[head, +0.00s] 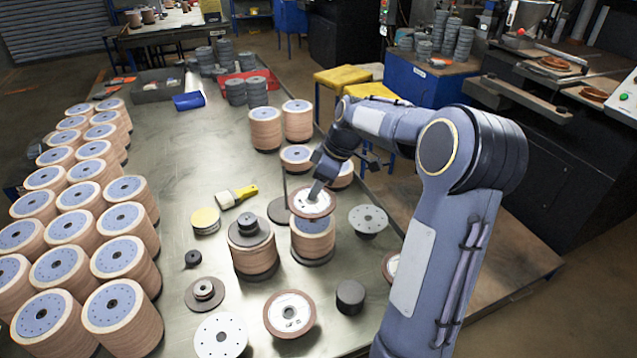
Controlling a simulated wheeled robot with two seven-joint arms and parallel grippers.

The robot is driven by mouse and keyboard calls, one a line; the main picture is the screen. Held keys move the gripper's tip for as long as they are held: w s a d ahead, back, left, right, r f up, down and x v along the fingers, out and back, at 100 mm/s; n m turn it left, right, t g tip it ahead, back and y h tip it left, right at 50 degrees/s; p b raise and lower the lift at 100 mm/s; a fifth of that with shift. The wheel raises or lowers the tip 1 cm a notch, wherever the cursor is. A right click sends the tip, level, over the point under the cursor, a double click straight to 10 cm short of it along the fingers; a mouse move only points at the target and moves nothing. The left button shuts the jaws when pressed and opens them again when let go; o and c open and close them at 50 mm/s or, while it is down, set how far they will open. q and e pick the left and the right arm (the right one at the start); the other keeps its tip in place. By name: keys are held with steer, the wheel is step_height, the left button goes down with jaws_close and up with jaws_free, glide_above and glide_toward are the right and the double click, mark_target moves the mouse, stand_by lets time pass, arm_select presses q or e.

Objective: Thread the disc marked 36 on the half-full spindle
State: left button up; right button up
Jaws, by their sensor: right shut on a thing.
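My right gripper (316,190) comes down from the upper right, shut on a disc with a pale face and brown rim (303,208). The disc is held above a short stack of brown discs with a blue top (313,243) on a dark base. I cannot tell whether the disc touches the post of that stack, which is hidden. A marking of 36 is not readable. Left of it is a bare dark base with a thin post (285,185). A fuller stack (254,262) with a dark cap stands at front left. My left gripper is not in view.
Rows of tall disc stacks (116,310) fill the table's left side. More stacks (265,130) stand behind. A loose disc (289,314), a white plate (221,336), a black cylinder (350,297) and a grey plate (368,219) lie around.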

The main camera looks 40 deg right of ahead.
steer(key=shift+f, duration=0.2)
steer(key=o, duration=1.1)
steer(key=shift+b+v, duration=0.55)
steer(key=shift+v, duration=3.35)
